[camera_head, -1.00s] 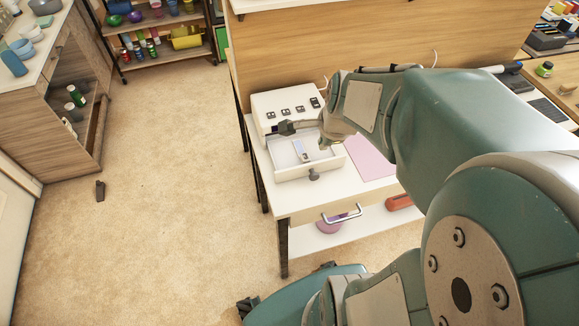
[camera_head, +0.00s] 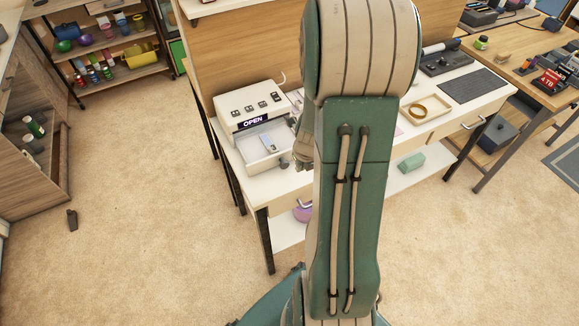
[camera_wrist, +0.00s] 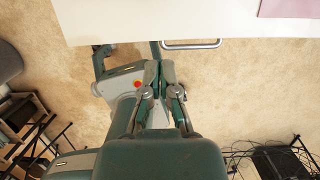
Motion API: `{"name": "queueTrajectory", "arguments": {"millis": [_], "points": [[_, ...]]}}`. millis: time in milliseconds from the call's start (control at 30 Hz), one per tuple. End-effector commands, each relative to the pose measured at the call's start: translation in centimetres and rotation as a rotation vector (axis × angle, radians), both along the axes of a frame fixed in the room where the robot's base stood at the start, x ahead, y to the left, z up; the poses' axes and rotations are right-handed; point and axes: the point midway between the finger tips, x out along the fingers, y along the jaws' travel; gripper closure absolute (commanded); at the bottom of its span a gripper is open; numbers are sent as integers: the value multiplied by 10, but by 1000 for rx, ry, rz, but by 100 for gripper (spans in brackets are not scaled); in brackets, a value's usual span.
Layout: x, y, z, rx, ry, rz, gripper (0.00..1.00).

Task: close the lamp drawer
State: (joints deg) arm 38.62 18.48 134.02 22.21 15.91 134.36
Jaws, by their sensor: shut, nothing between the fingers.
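The white lamp box (camera_head: 247,108) stands on the white desk, with a row of dark switches on top and a lit display reading OPEN. Its drawer (camera_head: 254,160) is pulled out at the front. A small blue and white item (camera_head: 269,143) lies inside, and a dark knob (camera_head: 284,163) sits on the drawer front. My gripper (camera_wrist: 161,70) is shut and empty in the wrist view, pointing toward the desk's front edge. In the head view my arm hides most of the gripper, right of the drawer. I cannot tell whether it touches the drawer.
The white desk (camera_wrist: 110,22) has a metal handle (camera_wrist: 192,44) at its front edge. A pink mat (camera_wrist: 286,9) lies on top. A tan tray (camera_head: 424,113) with a ring is farther right. A shelf rack (camera_head: 103,40) stands back left.

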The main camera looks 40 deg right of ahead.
Motion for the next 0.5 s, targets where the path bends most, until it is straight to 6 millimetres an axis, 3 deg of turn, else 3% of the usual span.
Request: {"name": "queueTrajectory", "arguments": {"millis": [300,500], "points": [[10,1,-45,-1,3,3,100],[15,-3,-58,1,0,2,100]]}}
